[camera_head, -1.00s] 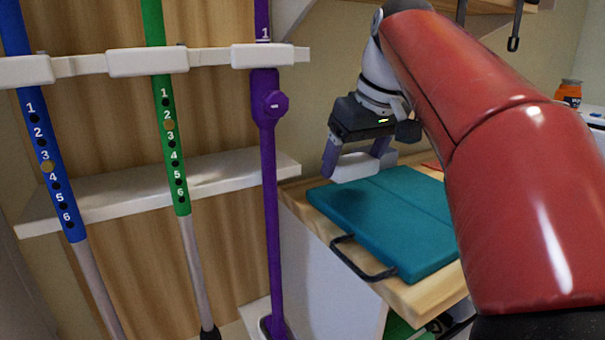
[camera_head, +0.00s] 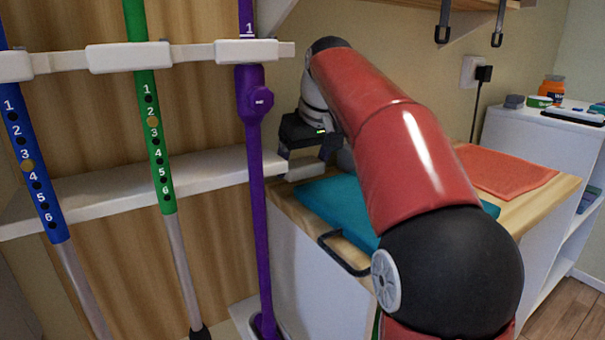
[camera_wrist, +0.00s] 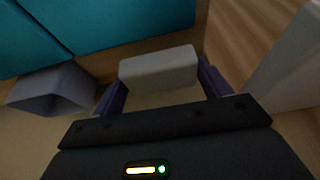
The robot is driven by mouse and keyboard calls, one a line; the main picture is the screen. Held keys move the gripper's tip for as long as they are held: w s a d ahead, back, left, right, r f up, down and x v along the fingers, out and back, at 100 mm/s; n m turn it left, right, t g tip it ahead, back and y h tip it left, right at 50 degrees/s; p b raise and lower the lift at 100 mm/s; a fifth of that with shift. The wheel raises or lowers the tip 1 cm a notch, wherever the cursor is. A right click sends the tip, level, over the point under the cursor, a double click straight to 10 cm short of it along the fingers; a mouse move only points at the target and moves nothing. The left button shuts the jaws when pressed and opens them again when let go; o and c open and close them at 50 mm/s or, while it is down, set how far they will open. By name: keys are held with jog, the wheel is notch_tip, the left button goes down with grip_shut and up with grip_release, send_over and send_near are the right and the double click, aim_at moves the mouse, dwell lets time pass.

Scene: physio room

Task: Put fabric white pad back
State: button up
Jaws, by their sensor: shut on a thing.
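My gripper (camera_head: 304,162) is shut on a white pad (camera_head: 306,171), a small pale block. In the wrist view the pad (camera_wrist: 160,68) spans the gap between the two purplish fingers of my gripper (camera_wrist: 158,78). My arm hides part of the gripper.
A teal folded mat (camera_head: 335,200) with a black handle (camera_head: 343,255) lies on the table, partly behind my arm. An orange towel (camera_head: 505,172) lies farther right. A white shelf (camera_head: 215,172) and a rail with white blocks (camera_head: 130,56) hold canes at left. A grey hollow object (camera_wrist: 50,92) shows in the wrist view.

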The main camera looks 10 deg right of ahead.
aim_at(304, 163)
jog(key=shift+x, duration=0.9)
jog(key=shift+s+f, duration=0.1)
jog(key=shift+f, duration=0.05)
jog(key=shift+f+b, duration=0.15)
jog(key=shift+b, duration=0.15)
jog(key=o, duration=1)
jog(key=shift+c, duration=0.2)
jog(key=p+v, duration=0.2)
jog(key=v, duration=0.5)
jog(key=shift+s+d+r+p, duration=0.1)
jog(key=shift+r+p, duration=0.2)
jog(key=shift+r, duration=0.15)
